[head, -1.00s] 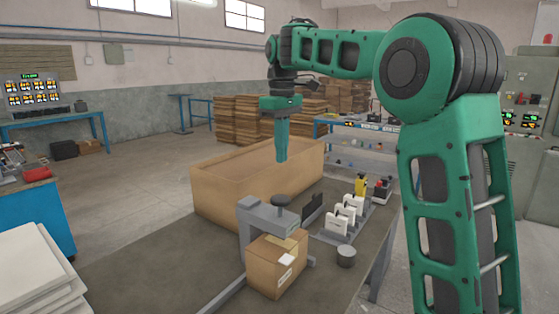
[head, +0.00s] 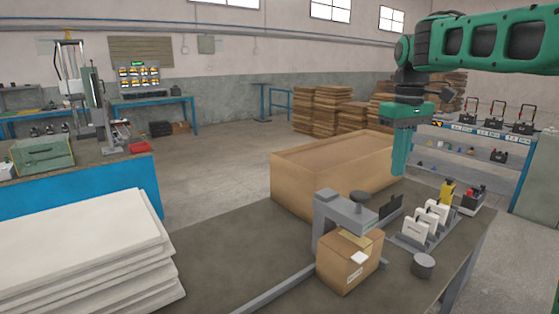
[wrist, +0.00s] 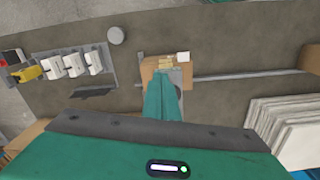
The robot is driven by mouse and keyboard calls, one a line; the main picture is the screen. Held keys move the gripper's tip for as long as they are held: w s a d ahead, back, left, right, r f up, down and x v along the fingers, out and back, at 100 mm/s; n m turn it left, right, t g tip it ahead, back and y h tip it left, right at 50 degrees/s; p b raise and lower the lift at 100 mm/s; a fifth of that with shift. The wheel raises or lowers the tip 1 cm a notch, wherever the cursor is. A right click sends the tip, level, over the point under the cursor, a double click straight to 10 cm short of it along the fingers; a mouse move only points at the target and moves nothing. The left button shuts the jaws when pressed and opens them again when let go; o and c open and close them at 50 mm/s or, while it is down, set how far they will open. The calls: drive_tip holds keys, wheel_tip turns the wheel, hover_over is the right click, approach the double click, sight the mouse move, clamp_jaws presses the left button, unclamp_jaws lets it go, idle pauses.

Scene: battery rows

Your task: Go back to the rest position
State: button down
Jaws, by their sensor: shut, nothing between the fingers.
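My gripper (head: 398,172) is green, points down and hangs in the air in the head view, in front of the large open cardboard box (head: 295,196) and above the bench. Its fingers are together with nothing between them. In the wrist view my gripper (wrist: 162,105) shows as a closed green wedge that overlaps the small carton (wrist: 152,72) in the picture, with the bench far below. The rest of my arm runs up and out of the head view at the right.
On the bench (head: 240,250) stand a small carton (head: 345,270) under a grey clamp stand (head: 325,215), a rack of white units (head: 425,222) and a grey round pot (head: 423,266). White sheets (head: 90,250) are stacked at left. Shelves (head: 470,150) stand behind.

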drive_tip(key=s+d+f+m, duration=0.3)
drive_tip(key=s+d+f, duration=0.1)
drive_tip(key=s, duration=0.4)
drive_tip(key=s+d+f+m, duration=0.3)
drive_tip(key=s+d+f, duration=0.15)
drive_tip(key=s, duration=0.35)
drive_tip(key=s+f+m, duration=0.2)
drive_tip(key=s+f, duration=0.3)
drive_tip(key=s, duration=0.3)
drive_tip(key=s+d+f+m, duration=0.1)
drive_tip(key=s+f+m, duration=0.1)
drive_tip(key=s+f, duration=0.3)
drive_tip(key=s, duration=0.4)
drive_tip(key=shift+s+d+f+m, duration=0.15)
drive_tip(key=shift+d+f+m, duration=0.05)
drive_tip(key=shift+f+m, duration=0.2)
